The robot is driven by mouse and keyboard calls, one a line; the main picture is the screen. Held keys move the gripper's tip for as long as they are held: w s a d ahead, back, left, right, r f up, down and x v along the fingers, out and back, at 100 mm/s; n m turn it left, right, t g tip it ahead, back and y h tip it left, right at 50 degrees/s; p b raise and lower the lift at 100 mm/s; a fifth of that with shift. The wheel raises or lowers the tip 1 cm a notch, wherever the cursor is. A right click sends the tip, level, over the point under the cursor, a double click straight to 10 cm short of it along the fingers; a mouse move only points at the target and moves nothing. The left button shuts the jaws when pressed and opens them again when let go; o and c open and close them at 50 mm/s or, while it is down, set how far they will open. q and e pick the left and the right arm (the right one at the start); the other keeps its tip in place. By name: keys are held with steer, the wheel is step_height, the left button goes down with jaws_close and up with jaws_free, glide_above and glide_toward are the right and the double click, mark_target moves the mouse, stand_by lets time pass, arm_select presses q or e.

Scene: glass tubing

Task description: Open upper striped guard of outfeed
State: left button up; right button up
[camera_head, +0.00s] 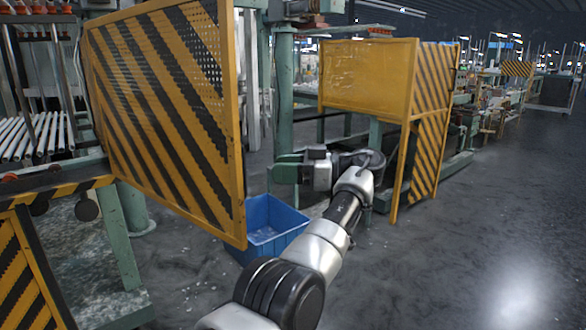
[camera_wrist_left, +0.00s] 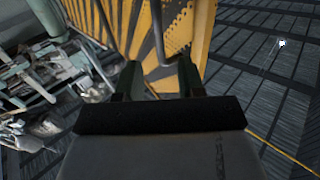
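The upper striped guard (camera_head: 165,110), a yellow-framed panel with black diagonal stripes, stands at the left in the head view. It juts out at an angle beside the tube rack, its free edge towards the right. My left gripper (camera_head: 275,171) is right of that edge, with a visible gap in the picture. In the left wrist view, the left gripper's two dark fingers (camera_wrist_left: 157,80) are apart with nothing held between them. A yellow-and-black striped panel (camera_wrist_left: 150,35) shows beyond them; whether a finger touches it is unclear. My right gripper is in neither view.
A lower striped guard (camera_head: 30,275) is at the bottom left, below the glass tubes (camera_head: 35,135). A blue bin (camera_head: 268,222) stands on the floor below my left gripper. Another yellow guard (camera_head: 368,75) stands behind my arm. The floor at right is clear.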

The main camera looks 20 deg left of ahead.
arm_select(q)
steer(key=shift+v, duration=0.9)
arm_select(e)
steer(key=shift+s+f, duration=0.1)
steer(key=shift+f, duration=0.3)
